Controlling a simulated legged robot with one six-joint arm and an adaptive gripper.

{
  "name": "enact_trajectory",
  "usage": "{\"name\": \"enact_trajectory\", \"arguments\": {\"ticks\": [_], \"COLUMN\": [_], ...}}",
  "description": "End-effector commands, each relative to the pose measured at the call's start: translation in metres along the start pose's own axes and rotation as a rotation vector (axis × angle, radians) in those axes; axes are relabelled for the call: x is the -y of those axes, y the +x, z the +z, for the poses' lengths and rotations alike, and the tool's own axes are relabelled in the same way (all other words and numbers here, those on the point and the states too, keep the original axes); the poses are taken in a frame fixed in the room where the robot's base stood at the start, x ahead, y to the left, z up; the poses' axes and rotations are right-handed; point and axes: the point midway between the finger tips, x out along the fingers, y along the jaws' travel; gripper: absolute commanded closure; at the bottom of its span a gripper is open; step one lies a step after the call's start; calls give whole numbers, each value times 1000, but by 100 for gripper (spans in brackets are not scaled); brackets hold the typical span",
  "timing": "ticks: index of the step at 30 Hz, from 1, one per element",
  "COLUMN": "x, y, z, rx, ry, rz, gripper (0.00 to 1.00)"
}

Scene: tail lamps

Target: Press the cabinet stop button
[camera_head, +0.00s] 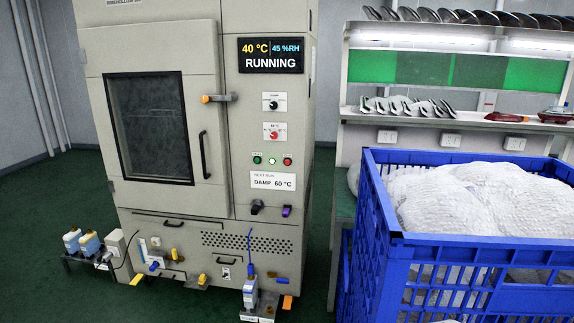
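The beige test cabinet (226,122) stands left of centre in the head view, with its windowed door (150,128) shut. Its display (271,55) reads 40 °C, 45 %RH, RUNNING. Below two rotary knobs is a row of small round controls: a green one (257,159), a pale one (272,160) and a red one (287,161) at the right. Their labels are too small to read; the red one looks like the stop button. Nothing covers the row. My gripper is not in view.
A blue crate (480,242) filled with white bagged items (476,198) stands at the front right. Behind it is a lit bench with a shelf (450,118). Green floor is open at left.

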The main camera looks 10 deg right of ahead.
Motion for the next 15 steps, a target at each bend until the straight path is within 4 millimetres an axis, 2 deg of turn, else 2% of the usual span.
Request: {"name": "enact_trajectory", "arguments": {"ticks": [1, 3, 15], "x": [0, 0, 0], "y": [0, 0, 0], "z": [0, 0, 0], "rx": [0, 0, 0], "ry": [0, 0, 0], "rz": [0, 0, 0], "gripper": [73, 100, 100]}}
